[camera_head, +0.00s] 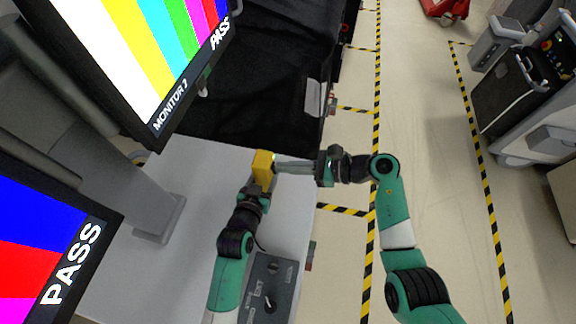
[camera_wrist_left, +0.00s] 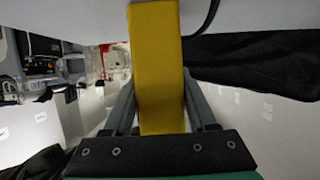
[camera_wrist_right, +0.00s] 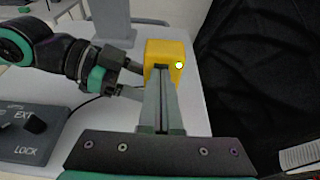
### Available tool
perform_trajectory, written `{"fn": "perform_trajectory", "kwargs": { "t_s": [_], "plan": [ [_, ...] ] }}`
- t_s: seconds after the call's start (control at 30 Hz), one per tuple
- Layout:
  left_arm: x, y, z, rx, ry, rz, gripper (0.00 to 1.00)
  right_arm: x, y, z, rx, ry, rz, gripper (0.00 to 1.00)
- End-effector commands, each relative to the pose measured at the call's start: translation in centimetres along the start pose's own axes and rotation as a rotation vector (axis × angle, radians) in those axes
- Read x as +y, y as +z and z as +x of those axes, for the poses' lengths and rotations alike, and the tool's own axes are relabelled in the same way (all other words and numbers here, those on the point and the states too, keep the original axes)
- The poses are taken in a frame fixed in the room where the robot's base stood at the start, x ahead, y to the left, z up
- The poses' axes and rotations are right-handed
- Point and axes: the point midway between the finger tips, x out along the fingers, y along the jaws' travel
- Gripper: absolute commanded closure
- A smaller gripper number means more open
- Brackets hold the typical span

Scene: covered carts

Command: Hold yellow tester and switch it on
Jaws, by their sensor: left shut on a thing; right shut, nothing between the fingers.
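The yellow tester (camera_head: 263,165) is a small yellow block held up over the grey table near its right edge. My left gripper (camera_head: 260,184) is shut on it from below; in the left wrist view the tester (camera_wrist_left: 156,65) fills the space between the fingers. My right gripper (camera_head: 278,167) is shut and empty, its fingertips at the tester's right side. In the right wrist view the closed fingertips (camera_wrist_right: 161,70) overlap the tester's near face (camera_wrist_right: 165,50).
The grey table (camera_head: 120,275) carries a monitor (camera_head: 150,55) with color bars and "PASS", and another "PASS" screen (camera_head: 50,245) at left. A switch box (camera_head: 268,285) marked EXT and LOCK sits at the front. A black-covered cart (camera_head: 265,85) stands behind; striped floor lies right.

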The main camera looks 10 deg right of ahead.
Motion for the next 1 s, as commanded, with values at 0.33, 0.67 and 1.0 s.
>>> {"fn": "perform_trajectory", "kwargs": {
  "t_s": [0.33,0.67,1.0],
  "plan": [
    [0.0,0.0,0.0,0.0,0.0,0.0,1.0,0.0,1.3,-0.5,-0.001,0.0,-0.001,1.0],
    [0.0,0.0,0.0,0.0,0.0,0.0,1.0,0.0,1.5,-0.5,-0.001,0.0,0.0,1.0],
    [0.0,0.0,0.0,0.0,0.0,0.0,1.0,-0.1,-0.4,-4.0,0.0,-0.004,0.003,1.0]
  ]
}}
